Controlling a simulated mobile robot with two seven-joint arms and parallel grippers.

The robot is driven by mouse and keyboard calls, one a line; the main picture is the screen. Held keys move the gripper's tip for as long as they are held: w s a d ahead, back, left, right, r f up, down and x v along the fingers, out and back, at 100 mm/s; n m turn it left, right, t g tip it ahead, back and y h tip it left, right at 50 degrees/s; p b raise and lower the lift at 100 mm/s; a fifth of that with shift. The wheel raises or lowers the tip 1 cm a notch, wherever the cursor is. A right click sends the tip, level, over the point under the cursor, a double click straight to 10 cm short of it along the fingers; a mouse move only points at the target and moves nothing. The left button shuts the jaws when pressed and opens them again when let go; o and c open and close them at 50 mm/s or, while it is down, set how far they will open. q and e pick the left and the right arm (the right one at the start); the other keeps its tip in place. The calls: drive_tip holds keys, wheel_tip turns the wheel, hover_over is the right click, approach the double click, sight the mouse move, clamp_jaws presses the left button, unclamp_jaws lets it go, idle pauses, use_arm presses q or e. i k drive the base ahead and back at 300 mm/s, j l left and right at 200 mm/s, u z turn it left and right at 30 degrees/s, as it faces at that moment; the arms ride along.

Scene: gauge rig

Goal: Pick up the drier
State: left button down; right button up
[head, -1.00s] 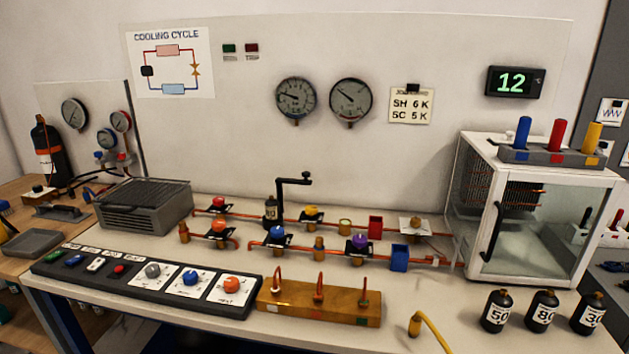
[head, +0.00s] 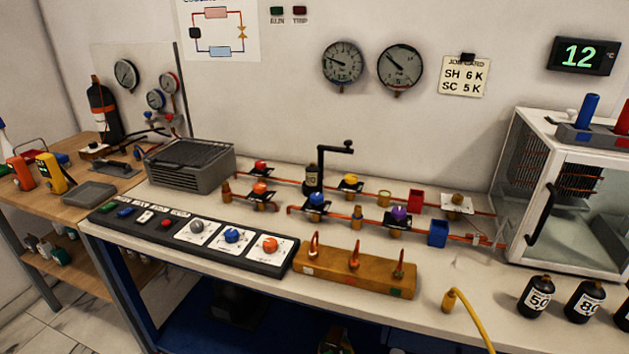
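No part carries a readable name saying drier, so I cannot tell for sure which it is. Similar black canisters stand at the bench's right front: one marked 50 (head: 536,300), one that seems marked 80 (head: 583,304), and a third (head: 622,315) cut by the picture edge. Neither of my grippers is in view.
Copper pipes with coloured valves (head: 397,217) run across the white bench. A yellow hose (head: 471,314) lies near the front edge; a glass-fronted cabinet (head: 588,215) stands right.

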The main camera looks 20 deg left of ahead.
sight(312, 171)
drive_tip(key=u, duration=1.4)
drive_tip(key=i+l+u, duration=0.2)
drive_tip(key=l, duration=0.4)
drive_tip(key=k, duration=0.1)
